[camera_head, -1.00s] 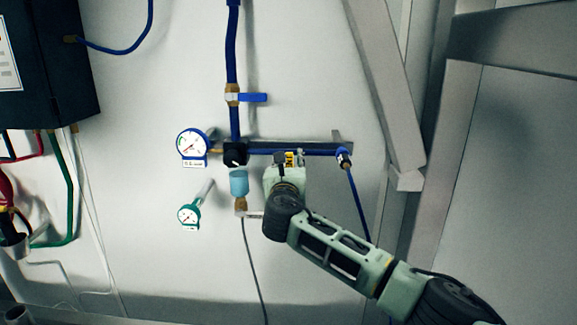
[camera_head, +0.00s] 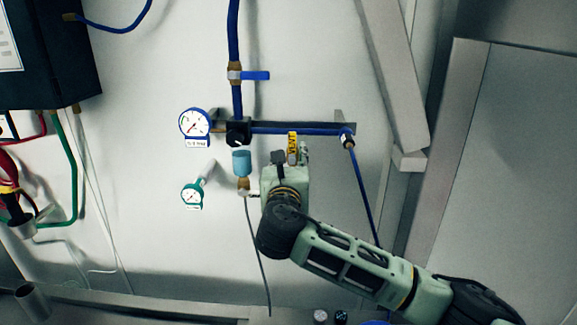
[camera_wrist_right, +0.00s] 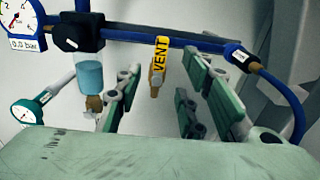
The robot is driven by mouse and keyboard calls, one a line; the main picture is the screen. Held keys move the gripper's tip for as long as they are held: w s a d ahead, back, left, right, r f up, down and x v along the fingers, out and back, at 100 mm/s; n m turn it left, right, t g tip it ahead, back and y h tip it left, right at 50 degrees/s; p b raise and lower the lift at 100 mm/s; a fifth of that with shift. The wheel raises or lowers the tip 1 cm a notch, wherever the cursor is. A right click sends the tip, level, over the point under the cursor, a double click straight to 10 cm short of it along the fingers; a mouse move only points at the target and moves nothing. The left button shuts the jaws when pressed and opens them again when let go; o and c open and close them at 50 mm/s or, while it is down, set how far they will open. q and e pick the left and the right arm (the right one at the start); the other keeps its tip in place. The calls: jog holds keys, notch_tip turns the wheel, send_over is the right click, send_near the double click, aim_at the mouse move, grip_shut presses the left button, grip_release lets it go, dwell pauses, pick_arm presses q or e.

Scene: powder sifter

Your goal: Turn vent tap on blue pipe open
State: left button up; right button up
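The vent tap (camera_head: 293,144) has a yellow handle or tag lettered VENT and hangs below the horizontal blue pipe (camera_head: 270,130). In the right wrist view, the vent tap (camera_wrist_right: 161,57) points down, with a brass-coloured part (camera_wrist_right: 155,82) at its lower end. My right gripper (camera_wrist_right: 160,98) is open, with its green and grey fingers spread on both sides of the brass part and a clear gap on each side. In the head view, my right gripper (camera_head: 290,160) sits just below the yellow handle, its body hiding what lies behind. My left gripper is not in view.
Left of the tap are a blue filter bowl (camera_head: 242,163), a pressure gauge (camera_head: 194,124) and a green-rimmed gauge (camera_head: 193,194). A blue lever valve (camera_head: 255,76) is on the vertical pipe above. A blue hose (camera_head: 363,195) hangs on the right, near a grey beam (camera_head: 395,80).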

jog(key=shift+s, duration=1.15)
jog(key=shift+f, duration=0.1)
